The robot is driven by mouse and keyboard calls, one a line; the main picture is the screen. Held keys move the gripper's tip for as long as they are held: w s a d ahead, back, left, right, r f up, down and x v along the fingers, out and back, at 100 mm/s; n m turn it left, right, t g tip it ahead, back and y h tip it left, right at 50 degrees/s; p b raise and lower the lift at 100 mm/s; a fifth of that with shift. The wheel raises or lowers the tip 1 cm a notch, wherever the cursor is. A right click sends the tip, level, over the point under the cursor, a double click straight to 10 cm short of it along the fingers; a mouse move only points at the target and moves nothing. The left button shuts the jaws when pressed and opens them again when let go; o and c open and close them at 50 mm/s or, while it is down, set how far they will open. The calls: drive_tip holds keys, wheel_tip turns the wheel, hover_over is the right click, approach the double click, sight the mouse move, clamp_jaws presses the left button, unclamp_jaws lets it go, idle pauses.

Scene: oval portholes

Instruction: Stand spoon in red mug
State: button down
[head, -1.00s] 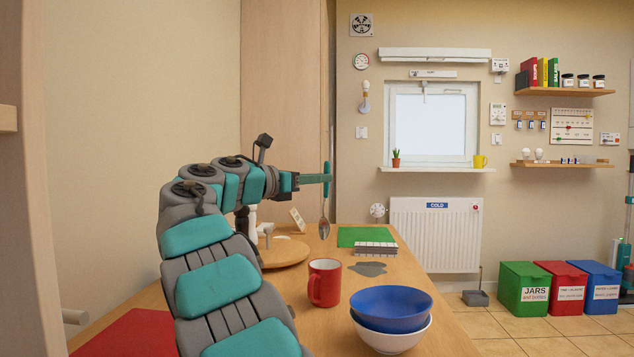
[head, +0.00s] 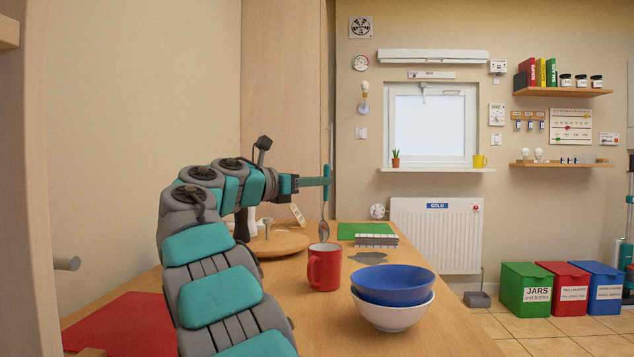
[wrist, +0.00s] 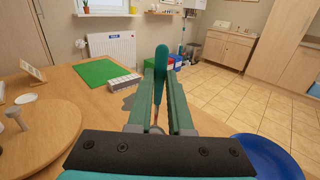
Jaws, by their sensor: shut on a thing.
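A spoon with a teal handle and metal bowl (head: 324,229) hangs upright, bowl down, from my gripper (head: 327,176). My gripper is shut on its handle, which also shows between the jaws in the wrist view (wrist: 160,75). The spoon is in the air above the table. The red mug (head: 324,267) stands upright on the table, and in the head view it shows below the spoon and gripper. The spoon's bowl is apart from the mug, just above its rim in the picture. The inside of the mug is mostly hidden.
A blue bowl (head: 393,283) sits in a white bowl (head: 392,315) to the right of the mug. A round wooden board (head: 282,245) lies behind left. A green mat (head: 364,230), a striped block (head: 377,240) and a grey patch (head: 368,258) lie beyond. A red mat (head: 122,325) is at front left.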

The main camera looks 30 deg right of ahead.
drive_tip(key=shift+f+b, duration=0.75)
drive_tip(key=shift+f, duration=2.45)
drive_tip(key=c, duration=0.8)
unclamp_jaws()
drive_tip(key=shift+o, duration=0.2)
drive_tip(key=p, duration=0.1)
approach(323, 208)
drive_tip(key=shift+d, duration=0.25)
